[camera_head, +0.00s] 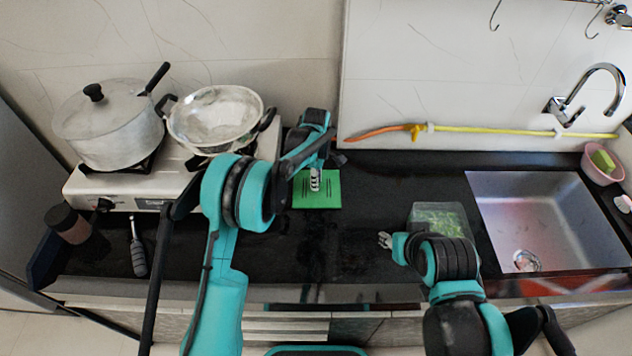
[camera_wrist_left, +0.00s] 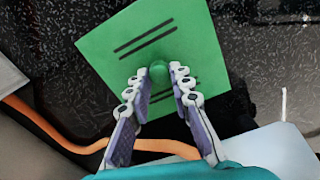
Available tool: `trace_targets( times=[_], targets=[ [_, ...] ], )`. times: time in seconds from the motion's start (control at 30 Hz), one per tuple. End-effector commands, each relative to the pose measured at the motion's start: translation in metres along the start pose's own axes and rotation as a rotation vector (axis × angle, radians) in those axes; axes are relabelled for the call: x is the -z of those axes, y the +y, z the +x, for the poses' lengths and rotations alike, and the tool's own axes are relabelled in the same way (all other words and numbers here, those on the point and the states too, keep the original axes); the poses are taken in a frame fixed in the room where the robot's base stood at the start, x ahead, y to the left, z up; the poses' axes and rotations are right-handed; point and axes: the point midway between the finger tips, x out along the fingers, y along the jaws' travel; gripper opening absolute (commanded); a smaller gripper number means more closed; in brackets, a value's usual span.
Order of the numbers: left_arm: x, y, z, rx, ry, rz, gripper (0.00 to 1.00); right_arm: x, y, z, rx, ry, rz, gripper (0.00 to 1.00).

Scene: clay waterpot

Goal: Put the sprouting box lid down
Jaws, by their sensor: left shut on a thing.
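The sprouting box lid (camera_head: 327,197) is a flat green square with dark slots and a round knob. It lies at or just above the black counter, right of the stove; I cannot tell if it touches. My left gripper (camera_head: 315,184) is over it, its fingertips on the knob. In the left wrist view, the left gripper (camera_wrist_left: 158,75) is closed around the knob of the lid (camera_wrist_left: 188,28). A clear box with green contents (camera_head: 438,212), likely the sprouting box, stands open near the sink. My right gripper (camera_head: 385,240) is just left of that box, its jaws too small to judge.
A stove (camera_head: 115,189) with a lidded pot (camera_head: 108,130) and a pan (camera_head: 215,118) stands at the left. The sink (camera_head: 550,215) is at the right. A yellow and orange hose (camera_head: 480,129) runs along the back. The counter between the lid and the clear box is bare.

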Motion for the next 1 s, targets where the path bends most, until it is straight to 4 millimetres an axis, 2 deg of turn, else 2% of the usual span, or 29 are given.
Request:
trace_targets(
  times=[0.3, 0.33, 0.4, 0.77, 0.87, 1.0],
  targets=[
    [0.0, -0.001, 0.003, -0.001, 0.0, 0.0, 0.0, -0.001, 0.0, 0.002, 0.0, 0.0, 0.0, 0.4],
    [0.0, -0.001, 0.003, -0.001, 0.0, 0.0, 0.23, -0.001, 0.0, 0.002, 0.0, 0.0, 0.0, 0.4],
    [0.0, -0.001, 0.002, -0.001, -0.001, 0.0, 0.41, -0.001, 0.0, 0.001, 0.0, 0.0, 0.0, 0.4],
    [0.0, -0.001, -0.002, -0.001, -0.001, 0.0, 0.41, 0.001, 0.0, -0.001, 0.0, 0.0, 0.0, 0.4],
    [0.0, -0.001, -0.013, -0.001, -0.001, 0.0, 0.41, 0.003, 0.0, -0.004, 0.0, 0.0, 0.0, 0.4],
    [0.0, -0.001, -0.043, -0.001, -0.001, 0.0, 0.41, 0.008, 0.0, -0.011, 0.0, 0.0, 0.0, 0.4]
  ],
)
